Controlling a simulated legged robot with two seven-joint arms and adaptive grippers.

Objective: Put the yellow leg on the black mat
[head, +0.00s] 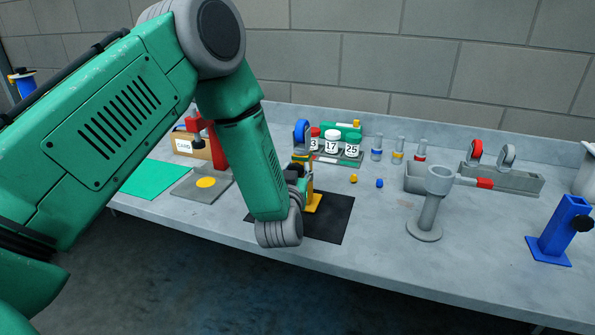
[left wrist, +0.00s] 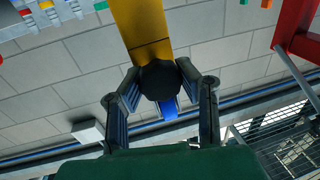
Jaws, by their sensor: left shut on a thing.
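The yellow leg (head: 314,203) stands upright, with its base plate over the black mat (head: 334,221). I cannot tell for sure whether the plate touches the mat. My left gripper (head: 296,178) is beside the leg's column, partly hidden behind my own forearm. In the left wrist view the yellow leg (left wrist: 143,30) runs up between the fingers. There my left gripper (left wrist: 160,77) is shut on the leg's black knob (left wrist: 162,82). My right gripper is not in view.
A blue leg (head: 565,232) stands at the right. A grey stand (head: 428,212) is right of the mat, with a grey bin (head: 515,178) behind it. Numbered jars (head: 332,145) stand behind the mat. A grey plate (head: 188,188) and green mat (head: 150,180) lie left.

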